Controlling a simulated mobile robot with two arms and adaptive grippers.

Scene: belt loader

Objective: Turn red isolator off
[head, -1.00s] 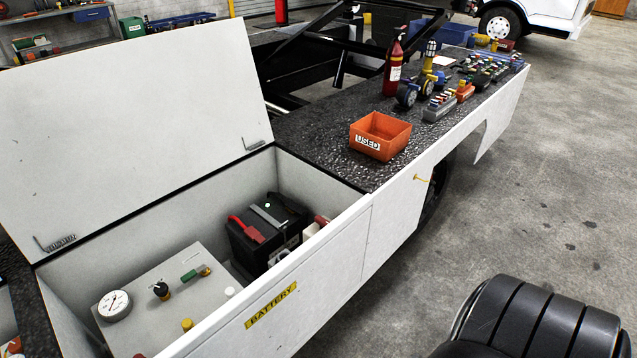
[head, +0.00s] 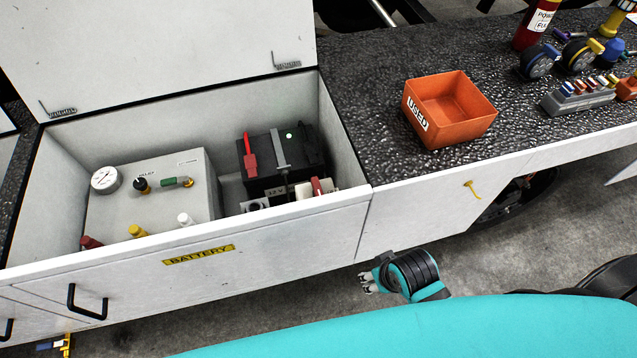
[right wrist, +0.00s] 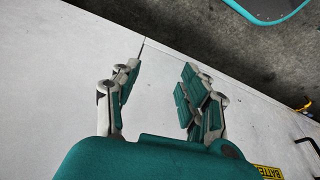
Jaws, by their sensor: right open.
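In the head view, the open battery box (head: 350,165) holds a black battery (head: 301,160) with a red part (head: 250,155) on its top. A small red piece (head: 317,186) on a pale base sits by the box's front wall, partly hidden by it; I cannot tell for sure which red part is the isolator. My right gripper (head: 368,282) is outside the box, low in front of the white front panel, apart from the red parts. In the right wrist view it is open and empty (right wrist: 158,78). My left gripper is not in view.
A grey unit with a gauge (head: 105,180) and several knobs and caps fills the box's left side. The raised lid (head: 160,50) stands behind. An orange USED bin (head: 450,110) is on the dark deck to the right. A black handle (head: 87,303) sticks out from the front panel.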

